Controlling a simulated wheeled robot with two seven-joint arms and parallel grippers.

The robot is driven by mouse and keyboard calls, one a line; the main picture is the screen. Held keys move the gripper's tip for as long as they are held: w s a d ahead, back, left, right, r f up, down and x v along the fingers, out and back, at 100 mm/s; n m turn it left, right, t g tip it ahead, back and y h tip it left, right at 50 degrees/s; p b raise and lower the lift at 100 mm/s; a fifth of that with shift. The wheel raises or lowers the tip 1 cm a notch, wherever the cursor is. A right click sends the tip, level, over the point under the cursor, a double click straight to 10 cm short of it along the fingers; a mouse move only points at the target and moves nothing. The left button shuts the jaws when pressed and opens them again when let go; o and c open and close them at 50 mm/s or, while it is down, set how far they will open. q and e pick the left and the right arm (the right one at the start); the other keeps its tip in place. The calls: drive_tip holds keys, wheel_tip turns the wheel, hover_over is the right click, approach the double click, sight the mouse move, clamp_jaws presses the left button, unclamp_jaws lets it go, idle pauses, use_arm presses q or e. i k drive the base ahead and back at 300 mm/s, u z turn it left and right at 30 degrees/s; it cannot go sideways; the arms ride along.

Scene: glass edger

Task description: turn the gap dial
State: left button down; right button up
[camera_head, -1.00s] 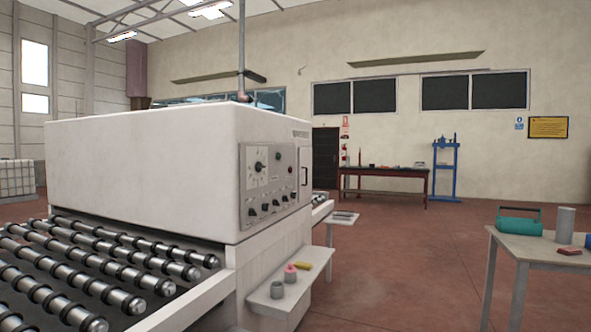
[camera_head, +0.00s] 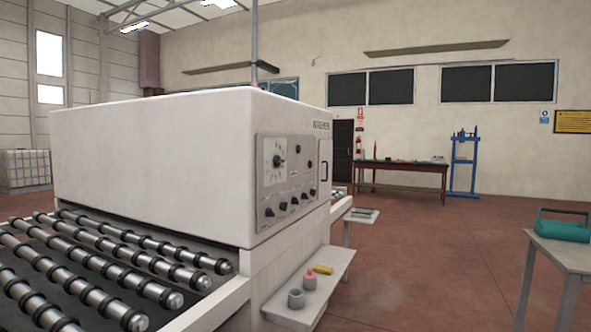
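The white glass edger machine (camera_head: 150,165) fills the left and middle of the view. Its grey control panel (camera_head: 299,170) is on the right-hand face. A large dark dial (camera_head: 277,160) with marks around it sits at the upper left of the panel and may be the gap dial; its label is too small to read. Several smaller dark knobs (camera_head: 283,207) run in a row below it. Neither of my grippers is in view.
A roller conveyor (camera_head: 110,270) runs along the machine's near side. A small shelf (camera_head: 327,289) below the panel holds a grey cup, a pink item and a yellow item. A table (camera_head: 560,255) with a teal case stands at right. The red floor between is open.

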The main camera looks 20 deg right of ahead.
sight(277, 161)
drive_tip(key=z, duration=0.45)
drive_tip(key=k, duration=0.6)
drive_tip(key=z, duration=0.65)
drive_tip(key=i, duration=0.45)
drive_tip(key=z, duration=0.9)
drive_tip(key=i, duration=0.9)
drive_tip(key=u, duration=0.6)
drive_tip(key=i, duration=0.7)
drive_tip(key=u, duration=0.7)
